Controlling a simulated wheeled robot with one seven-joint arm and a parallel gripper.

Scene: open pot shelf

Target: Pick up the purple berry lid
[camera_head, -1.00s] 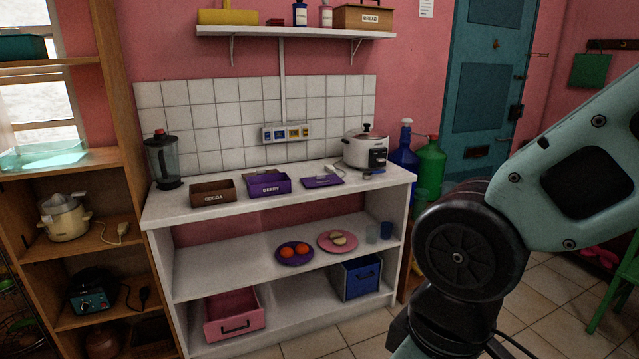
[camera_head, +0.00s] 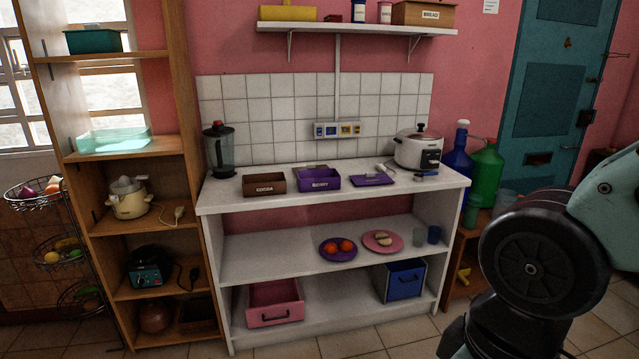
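The purple berry lid (camera_head: 372,180) lies flat on the white counter top, right of the open purple box labelled BERRY (camera_head: 318,179). A small knob or handle shows on its upper side. It lies apart from the box, with clear counter in front of it. My gripper is out of the frame. Only links of my arm show at the lower right, well right of the counter.
A brown COCOA box (camera_head: 264,184) sits left of the berry box. A blender (camera_head: 219,150) stands at the counter's left end and a white rice cooker (camera_head: 418,150) at its right end. Small items lie between lid and cooker. A wall shelf (camera_head: 355,29) hangs above.

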